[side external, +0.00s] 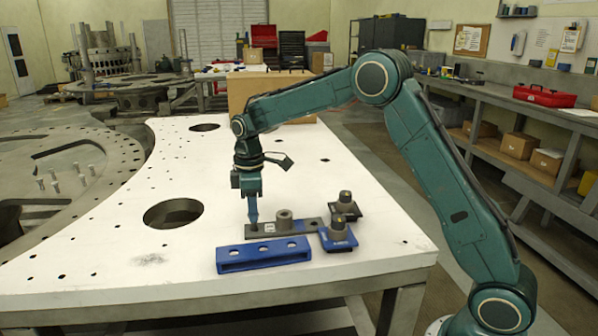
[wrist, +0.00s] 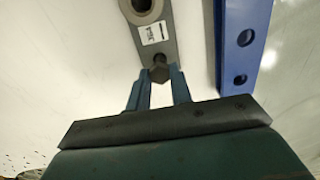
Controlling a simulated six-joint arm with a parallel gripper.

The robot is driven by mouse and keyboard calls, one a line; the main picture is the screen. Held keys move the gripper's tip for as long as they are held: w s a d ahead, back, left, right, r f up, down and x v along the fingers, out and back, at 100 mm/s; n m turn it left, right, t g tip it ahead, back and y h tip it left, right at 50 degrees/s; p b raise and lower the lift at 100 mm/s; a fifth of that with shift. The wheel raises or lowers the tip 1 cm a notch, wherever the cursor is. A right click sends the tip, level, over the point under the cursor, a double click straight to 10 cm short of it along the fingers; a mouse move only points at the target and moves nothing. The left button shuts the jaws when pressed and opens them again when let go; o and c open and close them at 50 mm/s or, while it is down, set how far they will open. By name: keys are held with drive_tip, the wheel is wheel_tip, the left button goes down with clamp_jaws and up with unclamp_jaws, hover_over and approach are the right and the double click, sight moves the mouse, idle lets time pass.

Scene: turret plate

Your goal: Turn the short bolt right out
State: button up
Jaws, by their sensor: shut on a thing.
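The short bolt (wrist: 159,73) shows its dark hex head between my fingertips at the near end of the grey bar in the wrist view. My gripper (side external: 253,222) points down over the left end of the grey bar (side external: 268,230) in the side view. In the wrist view my gripper (wrist: 159,80) is shut on the bolt head, with one blue finger on each side. The bolt's shank is hidden, so I cannot tell how deep it sits. A grey round collar (side external: 284,219) stands on the bar, right of my gripper.
A blue rail with holes (side external: 262,256) lies in front of the bar. Two dark blocks with brass-coloured tops, one nearer (side external: 338,235) and one farther (side external: 344,206), stand at the bar's right end. The white plate (side external: 140,225) has a large hole (side external: 173,213) on the left.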

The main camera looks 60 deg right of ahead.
drive_tip(key=shift+n, duration=0.3)
drive_tip(key=shift+r, duration=0.1)
drive_tip(key=shift+r, duration=3.4)
